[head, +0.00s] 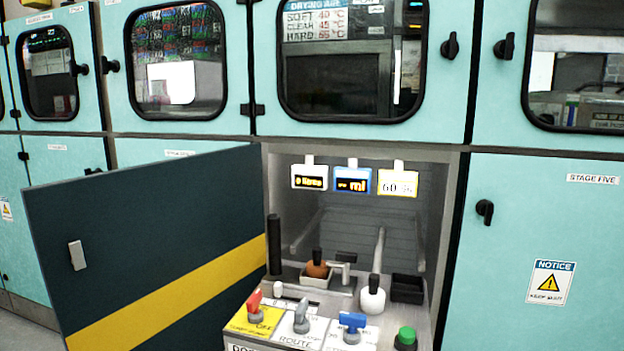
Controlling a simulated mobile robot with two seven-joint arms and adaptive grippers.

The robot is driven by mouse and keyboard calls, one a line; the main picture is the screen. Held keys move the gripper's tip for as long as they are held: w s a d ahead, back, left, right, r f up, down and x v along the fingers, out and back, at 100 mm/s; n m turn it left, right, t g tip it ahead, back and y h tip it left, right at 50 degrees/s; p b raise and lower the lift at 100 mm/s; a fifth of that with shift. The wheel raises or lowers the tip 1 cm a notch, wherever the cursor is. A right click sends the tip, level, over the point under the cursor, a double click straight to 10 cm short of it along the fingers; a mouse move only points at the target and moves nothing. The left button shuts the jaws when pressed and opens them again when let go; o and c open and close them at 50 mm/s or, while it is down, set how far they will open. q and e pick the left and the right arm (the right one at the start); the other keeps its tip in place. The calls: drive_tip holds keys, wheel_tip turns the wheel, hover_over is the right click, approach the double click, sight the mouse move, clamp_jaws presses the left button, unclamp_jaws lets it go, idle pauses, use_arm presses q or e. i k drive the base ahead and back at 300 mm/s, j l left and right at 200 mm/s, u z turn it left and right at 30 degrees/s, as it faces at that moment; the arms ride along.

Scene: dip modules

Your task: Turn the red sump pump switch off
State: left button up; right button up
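A red switch handle (254,301) stands up from a yellow label plate (249,321) at the left end of the control panel. The panel is inside an open bay in the teal cabinets. The red lever leans slightly toward its upper right. The lettering on its plate is too small to read, so I cannot tell which position is off. Neither of my grippers is in view, and nothing touches the switch.
A grey lever (301,317), a blue valve handle (352,322) and a green button (406,337) sit right of the red switch. Behind are an orange-brown bulb (317,269) and a white bottle (372,299). An open dark door (150,225) with a yellow stripe stands left.

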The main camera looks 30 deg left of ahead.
sight(252, 304)
drive_tip(key=u, duration=1.25)
